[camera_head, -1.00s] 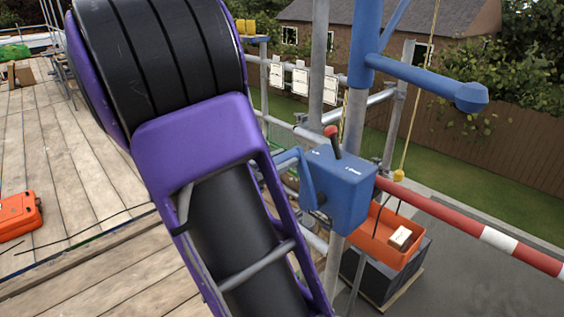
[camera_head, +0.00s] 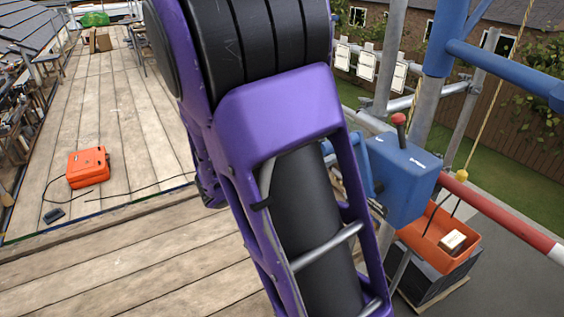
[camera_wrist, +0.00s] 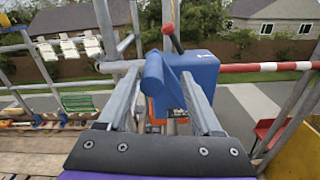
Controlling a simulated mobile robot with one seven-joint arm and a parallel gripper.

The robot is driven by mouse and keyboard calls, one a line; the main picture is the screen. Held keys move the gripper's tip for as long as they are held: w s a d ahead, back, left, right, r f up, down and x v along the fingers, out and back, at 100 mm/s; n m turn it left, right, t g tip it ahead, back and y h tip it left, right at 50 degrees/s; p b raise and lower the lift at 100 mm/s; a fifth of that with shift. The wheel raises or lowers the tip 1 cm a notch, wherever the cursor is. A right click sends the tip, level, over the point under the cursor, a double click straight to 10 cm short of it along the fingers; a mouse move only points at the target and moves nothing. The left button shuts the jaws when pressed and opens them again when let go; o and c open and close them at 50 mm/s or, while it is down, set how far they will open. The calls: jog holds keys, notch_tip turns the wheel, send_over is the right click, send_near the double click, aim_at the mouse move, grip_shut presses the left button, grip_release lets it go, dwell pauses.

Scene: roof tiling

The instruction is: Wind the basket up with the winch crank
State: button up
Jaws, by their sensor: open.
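The blue winch box (camera_head: 405,182) is fixed to a scaffold pole, with a red-topped lever (camera_head: 399,120) on it. A blue crank-like arm (camera_wrist: 155,75) stands at its near side in the wrist view. My gripper (camera_wrist: 163,95) is open, its two grey fingers pointing forward on either side of this blue part. I cannot tell whether they touch it. The orange basket (camera_head: 428,237) hangs beyond and below the winch and holds a pale package (camera_head: 452,241). My arm hides the gripper in the head view.
A red-and-white rail (camera_head: 505,217) runs right from the winch. A dark crate (camera_head: 436,275) is beneath the basket. A yellow rope (camera_head: 487,105) hangs at right. An orange toolbox (camera_head: 88,167) and a cable lie on the plank deck (camera_head: 120,250), which is mostly clear.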

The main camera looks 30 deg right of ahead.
jog(key=s+a, duration=0.1)
jog(key=a, duration=1)
jog(key=shift+a, duration=0.3)
